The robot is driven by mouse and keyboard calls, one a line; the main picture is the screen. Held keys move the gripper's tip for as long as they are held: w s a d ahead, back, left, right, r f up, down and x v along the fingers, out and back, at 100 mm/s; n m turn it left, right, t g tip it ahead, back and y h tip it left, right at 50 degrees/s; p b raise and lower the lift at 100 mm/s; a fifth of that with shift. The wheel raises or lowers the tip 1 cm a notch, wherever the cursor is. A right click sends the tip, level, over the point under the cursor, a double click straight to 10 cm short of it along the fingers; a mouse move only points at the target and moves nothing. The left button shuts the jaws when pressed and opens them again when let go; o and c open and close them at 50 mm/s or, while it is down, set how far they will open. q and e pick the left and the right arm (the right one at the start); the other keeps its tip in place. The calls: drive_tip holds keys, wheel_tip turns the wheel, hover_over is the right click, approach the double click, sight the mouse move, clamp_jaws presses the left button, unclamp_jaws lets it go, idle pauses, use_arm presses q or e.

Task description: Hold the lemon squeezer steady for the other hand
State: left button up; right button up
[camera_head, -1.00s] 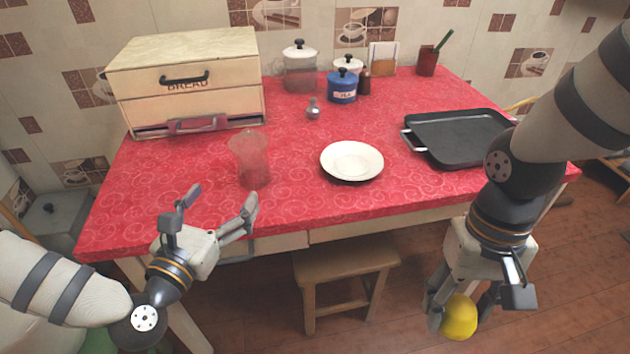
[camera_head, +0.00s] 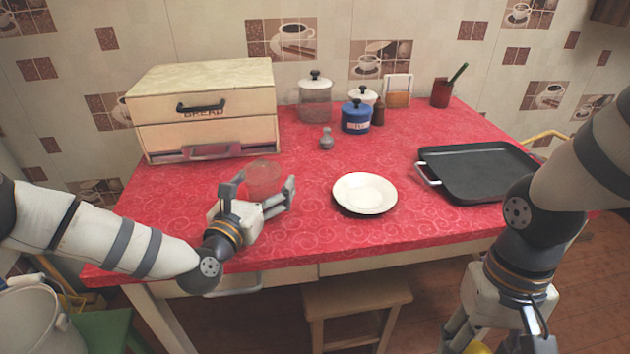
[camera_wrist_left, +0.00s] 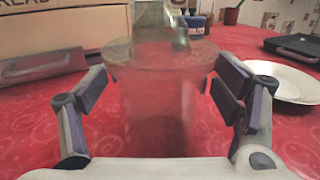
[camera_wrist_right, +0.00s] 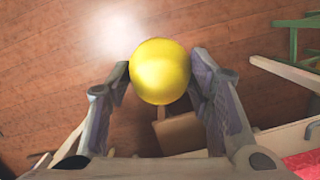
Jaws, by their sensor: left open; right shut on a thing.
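The lemon squeezer (camera_head: 264,177), a clear see-through vessel with a round rim, stands upright on the red counter in front of the bread box. In the left wrist view the squeezer (camera_wrist_left: 160,105) is between my left fingers, with a visible gap at the right finger. My left gripper (camera_head: 261,189) is open around it. My right gripper (camera_head: 497,340) is low in front of the counter, partly cut off by the frame edge. It is shut on a yellow lemon (camera_wrist_right: 160,71), seen clearly in the right wrist view above the wooden floor.
A white plate (camera_head: 364,194) lies right of the squeezer, and a black griddle pan (camera_head: 478,170) farther right. The bread box (camera_head: 205,110) stands behind left. A small grey shaker (camera_head: 327,140), a blue canister (camera_head: 356,118) and glass jar (camera_head: 315,104) stand at the back. A stool (camera_head: 357,295) is below.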

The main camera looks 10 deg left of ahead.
use_arm(q)
drive_tip(key=c, duration=1.4)
drive_tip(key=o, duration=1.3)
drive_tip(key=shift+o, duration=0.2)
drive_tip(key=shift+s, duration=0.1)
